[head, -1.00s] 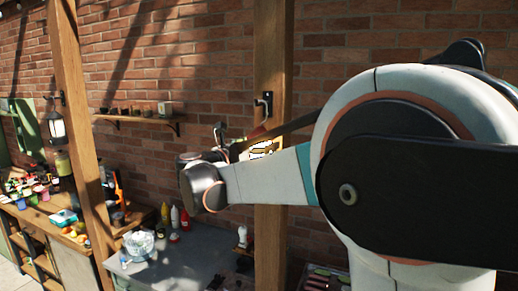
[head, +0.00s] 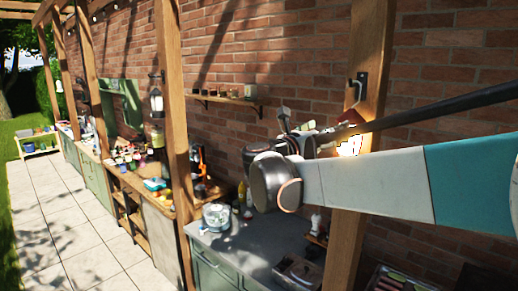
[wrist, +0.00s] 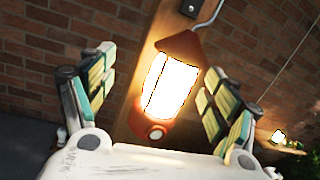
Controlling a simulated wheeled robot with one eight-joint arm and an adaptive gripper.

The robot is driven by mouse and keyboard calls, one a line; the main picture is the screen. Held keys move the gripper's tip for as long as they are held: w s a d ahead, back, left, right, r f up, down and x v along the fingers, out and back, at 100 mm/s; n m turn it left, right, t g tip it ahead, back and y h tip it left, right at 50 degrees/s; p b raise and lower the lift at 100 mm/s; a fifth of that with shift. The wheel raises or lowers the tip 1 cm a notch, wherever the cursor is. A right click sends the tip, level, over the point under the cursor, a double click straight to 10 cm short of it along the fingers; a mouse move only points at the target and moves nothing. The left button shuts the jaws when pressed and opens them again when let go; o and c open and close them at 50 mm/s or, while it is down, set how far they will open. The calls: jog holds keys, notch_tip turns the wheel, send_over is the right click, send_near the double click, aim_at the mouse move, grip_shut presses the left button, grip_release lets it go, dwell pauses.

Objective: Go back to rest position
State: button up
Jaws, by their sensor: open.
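My gripper (wrist: 160,64) is open in the wrist view, with its padded fingers apart at left and right. A lit lantern (wrist: 168,88) with a rust-orange cap and base shows between the fingers, hanging by a wire handle in front of a wooden post. I see no finger touching it, though depth is hard to judge. In the head view my arm reaches in from the right, and its wrist partly hides the gripper (head: 300,135). The lantern's bright glow (head: 350,144) shows just behind my arm, under a dark hook (head: 358,88).
A brick wall (head: 300,50) with wooden posts (head: 172,130) runs behind the arm. A grey counter (head: 260,252) below holds bottles and a glass bowl (head: 216,216). A small shelf (head: 225,100) and another lantern (head: 156,100) are on the left. Paving (head: 75,230) at left is clear.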

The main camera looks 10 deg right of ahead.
jog(key=s+a+f+n+t+y+b, duration=0.4)
jog(key=a+f+n+y+b, duration=0.65)
jog(key=n, duration=0.65)
jog(key=s+a+f+n+t+y+b, duration=0.35)
jog(key=a+f+n+y+b, duration=0.4)
jog(key=f+n, duration=0.75)
jog(key=s+d+f+n+g+b, duration=0.2)
jog(key=s+f, duration=0.5)
jog(key=f, duration=0.5)
jog(key=s+d+f+n+g+h+b, duration=0.1)
jog(key=s+f+n+g+b, duration=0.4)
jog(key=f, duration=0.7)
jog(key=s+d+f+n+g+b, duration=0.3)
jog(key=s+f+n+b, duration=0.3)
jog(key=s+f+b, duration=0.2)
notch_tip(320, 180, down, 4)
jog(key=shift+s+d+f+n+g+h, duration=0.2)
jog(key=shift+s+d+n+g+h, duration=0.2)
jog(key=shift+s, duration=0.6)
jog(key=shift+a, duration=0.1)
